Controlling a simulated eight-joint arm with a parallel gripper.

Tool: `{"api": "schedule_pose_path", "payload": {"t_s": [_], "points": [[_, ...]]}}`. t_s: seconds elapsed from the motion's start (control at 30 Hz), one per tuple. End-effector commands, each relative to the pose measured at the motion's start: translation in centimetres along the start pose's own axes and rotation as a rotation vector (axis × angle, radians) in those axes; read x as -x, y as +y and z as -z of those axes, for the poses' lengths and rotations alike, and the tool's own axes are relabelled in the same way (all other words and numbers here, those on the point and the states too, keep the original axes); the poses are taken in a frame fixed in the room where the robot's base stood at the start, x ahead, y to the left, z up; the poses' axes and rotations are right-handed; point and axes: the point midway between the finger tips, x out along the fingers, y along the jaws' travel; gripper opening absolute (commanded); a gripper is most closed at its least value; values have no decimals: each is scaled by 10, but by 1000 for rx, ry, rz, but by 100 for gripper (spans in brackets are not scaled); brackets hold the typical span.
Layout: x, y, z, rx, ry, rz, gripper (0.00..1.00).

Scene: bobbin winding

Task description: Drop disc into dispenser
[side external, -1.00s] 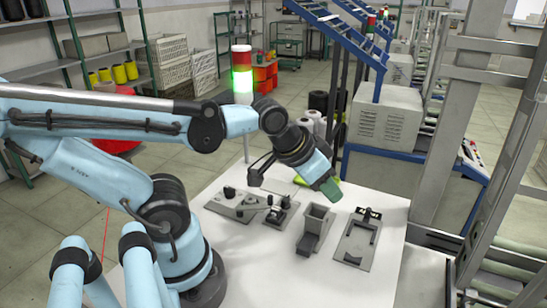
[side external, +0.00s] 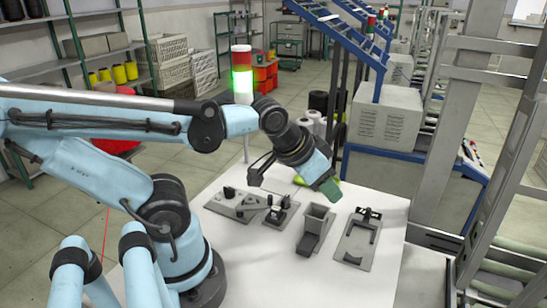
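The dispenser appears to be the grey box-shaped holder (side external: 316,220) with an open top and a sloped front, standing on the white table. My gripper (side external: 331,189) hangs just above and slightly right of its opening, tilted down to the right. A green piece shows at the gripper's tip; I cannot tell whether it is a fingertip or something held. No separate disc can be made out, and the finger gap is too small to see.
A grey fixture plate (side external: 358,240) lies right of the dispenser. Another fixture with small dark parts (side external: 255,206) lies left of it. The white table (side external: 235,255) is bare toward the front. A signal tower (side external: 242,75) stands behind the table.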

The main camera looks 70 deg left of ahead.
Motion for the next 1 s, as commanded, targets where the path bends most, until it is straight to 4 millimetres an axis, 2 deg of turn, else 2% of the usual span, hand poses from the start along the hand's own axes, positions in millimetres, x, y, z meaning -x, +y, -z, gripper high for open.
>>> {"api": "schedule_pose_path", "payload": {"t_s": [0.27, 0.33, 0.47, 0.77, 1.0], "points": [[0, 0, 0, 0, 0, 0, 36], [0, -1, 0, -3, -1, 1, 47], [-1, -11, -1, -57, -27, 20, 49], [-5, -76, -22, -456, -244, 54, 49], [-1, -127, -50, -795, -425, -55, 49]]}}
